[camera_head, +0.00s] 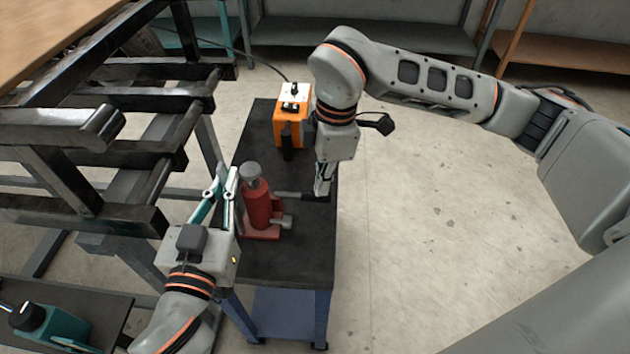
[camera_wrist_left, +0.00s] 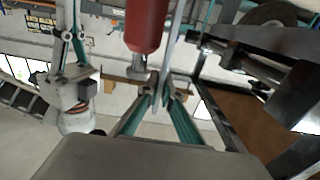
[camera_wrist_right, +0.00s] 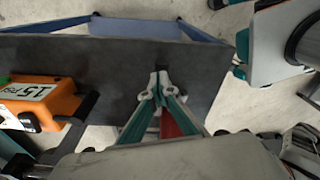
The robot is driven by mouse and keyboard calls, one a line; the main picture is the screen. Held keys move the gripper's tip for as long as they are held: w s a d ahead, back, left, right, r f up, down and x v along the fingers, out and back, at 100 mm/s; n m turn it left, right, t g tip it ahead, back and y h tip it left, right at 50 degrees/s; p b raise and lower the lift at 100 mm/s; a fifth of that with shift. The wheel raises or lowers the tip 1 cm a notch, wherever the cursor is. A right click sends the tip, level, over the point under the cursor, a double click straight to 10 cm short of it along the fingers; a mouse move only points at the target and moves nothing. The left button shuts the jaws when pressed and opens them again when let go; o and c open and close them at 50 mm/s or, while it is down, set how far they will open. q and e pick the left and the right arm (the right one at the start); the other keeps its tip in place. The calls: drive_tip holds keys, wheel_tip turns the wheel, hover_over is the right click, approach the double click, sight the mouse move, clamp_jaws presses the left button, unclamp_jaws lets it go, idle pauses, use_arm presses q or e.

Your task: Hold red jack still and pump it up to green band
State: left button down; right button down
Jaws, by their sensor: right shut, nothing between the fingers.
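The red jack (camera_head: 257,205) stands upright on the dark bench top. Its dark pump handle (camera_head: 292,194) reaches right towards my right gripper. My left gripper (camera_head: 219,192) is just left of the jack, its fingers apart. In the left wrist view the jack's red body (camera_wrist_left: 147,28) is above the fingertips, and a pale strip (camera_wrist_left: 167,75) runs down between them. My right gripper (camera_head: 322,190) is shut and empty, pointing down at the handle's outer end; whether they touch I cannot tell. In the right wrist view its fingers mostly hide the jack (camera_wrist_right: 170,124). I cannot make out a green band.
An orange unit (camera_head: 291,120) sits at the back of the bench (camera_head: 308,245). A heavy dark metal frame (camera_head: 100,150) stands close on the left. A teal tool (camera_head: 45,325) lies low at the bottom left. Open floor lies right of the bench.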

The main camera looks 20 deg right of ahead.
drive_tip(key=shift+s+d+r, duration=0.15)
drive_tip(key=shift+d, duration=0.5)
drive_tip(key=shift+s+d+r, duration=0.1)
drive_tip(key=shift+d+r, duration=0.05)
drive_tip(key=shift+d, duration=0.45)
wheel_tip(320, 180, up, 12)
drive_tip(key=d, duration=0.1)
drive_tip(key=shift+d, duration=0.15)
drive_tip(key=shift+s, duration=0.1)
idle(0.5)
drive_tip(key=a, duration=0.1)
drive_tip(key=a+f, duration=0.1)
drive_tip(key=a, duration=0.1)
drive_tip(key=shift+w+a+f, duration=0.25)
drive_tip(key=shift+w+a, duration=0.05)
drive_tip(key=shift+w, duration=0.05)
drive_tip(key=shift+f, duration=0.15)
